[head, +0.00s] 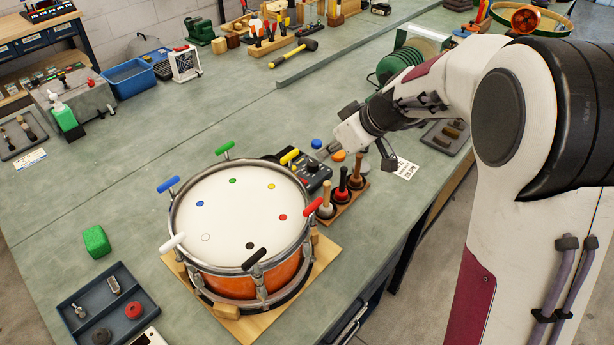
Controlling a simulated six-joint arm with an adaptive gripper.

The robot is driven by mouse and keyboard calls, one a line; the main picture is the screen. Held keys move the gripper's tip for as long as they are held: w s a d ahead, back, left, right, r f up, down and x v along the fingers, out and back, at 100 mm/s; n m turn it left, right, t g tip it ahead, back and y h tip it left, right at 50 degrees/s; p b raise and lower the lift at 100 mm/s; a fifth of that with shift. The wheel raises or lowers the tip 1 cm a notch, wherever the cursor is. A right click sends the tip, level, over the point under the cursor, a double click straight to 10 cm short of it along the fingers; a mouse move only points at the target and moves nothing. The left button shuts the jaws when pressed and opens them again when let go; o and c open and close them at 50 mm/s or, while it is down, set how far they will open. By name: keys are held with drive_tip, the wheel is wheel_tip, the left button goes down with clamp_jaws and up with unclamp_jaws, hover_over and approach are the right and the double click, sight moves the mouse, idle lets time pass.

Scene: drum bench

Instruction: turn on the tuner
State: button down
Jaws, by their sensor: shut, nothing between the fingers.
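A dark box with round knobs (312,172), which looks like the tuner, sits on the bench just behind the drum (240,220). The drum's rim and the yellow handle hide part of it, and I cannot tell whether it is on. My gripper (328,152) is shut and empty. It points down and left, close above the box's back right side in the picture. I cannot tell whether it touches the box.
Coloured handles stand up around the drum rim. A wooden rack (345,205) with several mallets stands right of the box. A blue disc (316,143) and an orange disc (339,156) are near my gripper.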

drive_tip(key=shift+w+f, duration=0.45)
drive_tip(key=shift+w, duration=0.15)
drive_tip(key=shift+f, duration=0.1)
hover_over(308, 189)
drive_tip(key=f, duration=0.9)
drive_tip(key=shift+w+a, duration=0.2)
drive_tip(key=shift+a, duration=0.05)
drive_tip(key=shift+d+f, duration=0.1)
drive_tip(key=shift+f, duration=1.15)
drive_tip(key=shift+s+f, duration=0.1)
drive_tip(key=shift+s+d+f, duration=0.15)
drive_tip(key=shift+d+f, duration=0.05)
drive_tip(key=shift+f, duration=0.4)
drive_tip(key=shift+r, duration=0.4)
